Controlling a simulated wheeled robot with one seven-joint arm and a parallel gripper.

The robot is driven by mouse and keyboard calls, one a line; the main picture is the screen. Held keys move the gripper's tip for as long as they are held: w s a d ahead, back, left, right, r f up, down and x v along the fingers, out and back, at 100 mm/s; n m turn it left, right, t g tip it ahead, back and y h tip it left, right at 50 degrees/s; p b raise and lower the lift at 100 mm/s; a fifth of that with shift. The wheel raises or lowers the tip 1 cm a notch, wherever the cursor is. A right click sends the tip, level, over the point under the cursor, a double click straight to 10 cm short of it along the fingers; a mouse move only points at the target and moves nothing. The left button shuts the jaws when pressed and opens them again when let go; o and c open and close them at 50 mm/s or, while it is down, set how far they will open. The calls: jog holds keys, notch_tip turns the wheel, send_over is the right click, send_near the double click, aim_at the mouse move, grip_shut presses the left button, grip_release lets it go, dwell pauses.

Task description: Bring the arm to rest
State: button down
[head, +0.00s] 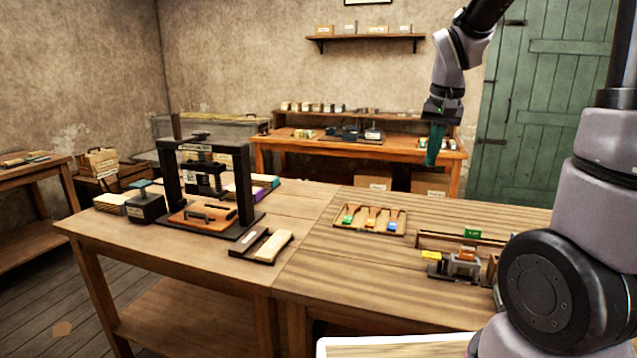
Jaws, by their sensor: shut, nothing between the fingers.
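My gripper (432,158) hangs at the end of my arm, in the upper right of the head view. Its teal fingers point down and are shut, with nothing between them. It is in the air above the far side of the table (335,260), apart from everything on it. The black handwheel press (206,175) stands on the left part of the table, well to the left of my gripper.
A tray with colored-tipped tools (370,217) lies mid-table. A wooden rack with small blocks (463,258) is at the right. A back workbench (345,148) stands behind, with a green door (532,110) at its right. Bare tabletop lies front and center.

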jog(key=s+r+t, duration=0.2)
jog(key=s+r, duration=0.3)
jog(key=s, duration=0.2)
jog(key=s+a+r+t+y, duration=0.1)
jog(key=s+r+t, duration=0.1)
jog(key=s+r, duration=0.3)
jog(key=s, duration=0.3)
jog(key=shift+s+a+r+t+y, duration=0.2)
jog(key=shift+s+r+t+y, duration=0.1)
jog(key=shift+t, duration=0.1)
